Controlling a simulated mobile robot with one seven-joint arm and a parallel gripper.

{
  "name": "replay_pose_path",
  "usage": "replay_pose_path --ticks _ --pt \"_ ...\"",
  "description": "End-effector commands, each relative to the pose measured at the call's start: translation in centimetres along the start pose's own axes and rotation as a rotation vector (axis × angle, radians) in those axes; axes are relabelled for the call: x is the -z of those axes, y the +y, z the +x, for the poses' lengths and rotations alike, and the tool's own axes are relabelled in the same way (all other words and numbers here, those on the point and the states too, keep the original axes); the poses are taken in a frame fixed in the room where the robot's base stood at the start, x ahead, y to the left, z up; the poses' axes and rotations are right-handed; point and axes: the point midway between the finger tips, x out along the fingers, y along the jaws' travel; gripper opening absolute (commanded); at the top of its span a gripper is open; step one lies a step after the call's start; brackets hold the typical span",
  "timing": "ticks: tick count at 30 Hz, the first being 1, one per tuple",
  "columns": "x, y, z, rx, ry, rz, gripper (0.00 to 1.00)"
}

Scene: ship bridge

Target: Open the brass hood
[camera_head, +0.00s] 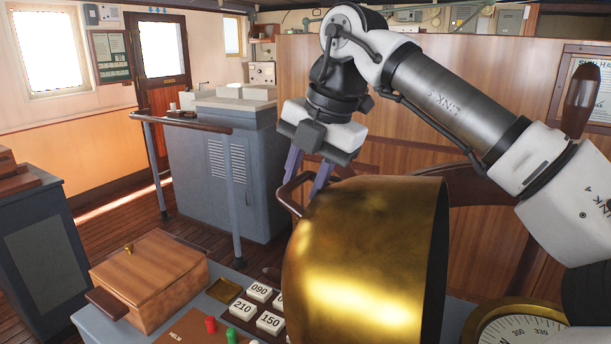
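The brass hood (365,265) stands large in the front centre, with its rounded side to the left and its dark rim edge to the right. A brown bar handle (287,198) sticks out at its upper left. Part of a compass dial (522,331) in a brass ring shows to the right of the hood. My gripper (308,180) points down at the handle from above. Its two purple fingers are apart, with the handle's upper end close to them. The fingertips are partly hidden, and I cannot tell whether they touch the handle.
A wooden box (150,278) with a lid, number tiles (243,307), a small brass tray (223,291) and red and green pegs lie left of the hood. A grey console (225,170) stands behind. A wheel handle (581,102) rises at right, near my arm.

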Motion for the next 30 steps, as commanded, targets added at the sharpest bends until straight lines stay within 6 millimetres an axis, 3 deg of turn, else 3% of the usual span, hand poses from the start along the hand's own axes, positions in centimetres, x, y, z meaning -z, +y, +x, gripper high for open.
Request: replay_pose_path --ticks 8,23,30 --pt "-0.1 0.0 -1.0 0.001 -0.003 0.002 0.33" --pt "0.0 0.2 -12.0 -0.003 0.001 -0.001 0.33" --pt "0.0 0.0 -13.7 -0.005 -0.001 0.000 0.33"
